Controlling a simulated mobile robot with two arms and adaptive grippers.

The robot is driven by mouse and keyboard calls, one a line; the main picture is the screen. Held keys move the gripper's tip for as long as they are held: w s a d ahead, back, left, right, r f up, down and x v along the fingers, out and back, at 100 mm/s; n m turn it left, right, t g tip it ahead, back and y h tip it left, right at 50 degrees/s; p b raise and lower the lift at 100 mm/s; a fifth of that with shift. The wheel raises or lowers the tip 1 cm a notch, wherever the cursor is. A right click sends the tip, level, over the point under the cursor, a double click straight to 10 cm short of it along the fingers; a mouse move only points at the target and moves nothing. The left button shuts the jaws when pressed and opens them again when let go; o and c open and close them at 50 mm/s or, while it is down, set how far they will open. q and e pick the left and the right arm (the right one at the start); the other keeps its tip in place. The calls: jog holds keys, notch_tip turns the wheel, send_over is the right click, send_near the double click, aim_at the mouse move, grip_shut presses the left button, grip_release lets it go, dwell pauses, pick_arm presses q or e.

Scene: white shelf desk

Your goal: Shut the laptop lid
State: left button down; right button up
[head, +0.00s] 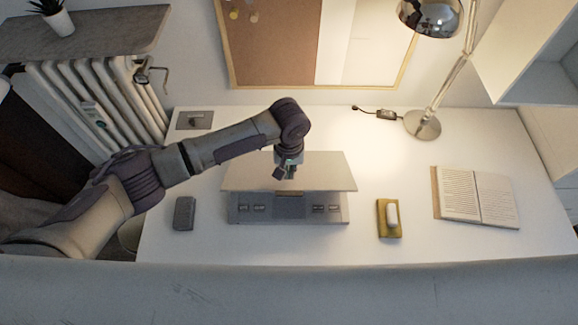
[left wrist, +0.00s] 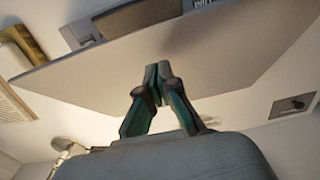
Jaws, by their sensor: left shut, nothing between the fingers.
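The laptop stands on the white desk in the middle of the head view. Its pale lid (head: 325,172) is tilted forward, part shut, and hides the rear of the grey base (head: 290,213); the front strip of the base shows. My left gripper (head: 287,173) is shut and empty, at the back of the lid near its middle. In the left wrist view the shut fingertips (left wrist: 157,72) are against or very close to the lid's outer face (left wrist: 220,50); I cannot tell if they touch. Part of the base (left wrist: 140,18) shows beyond the lid edge. My right gripper is not in view.
A dark grey block (head: 184,213) lies left of the laptop. A yellow holder with a white piece (head: 389,220) and an open book (head: 475,196) lie to the right. A lamp (head: 423,125) stands behind. A small plate (head: 195,120) lies at the back left.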

pick_arm(q)
jog(key=shift+f+b, duration=0.75)
jog(key=shift+f, duration=0.75)
jog(key=shift+f+b, duration=2.3)
jog(key=shift+f, duration=1.85)
notch_tip(320, 180, up, 7)
jog(key=p, duration=0.8)
jog(key=shift+r, duration=0.15)
jog(key=shift+r, duration=3.95)
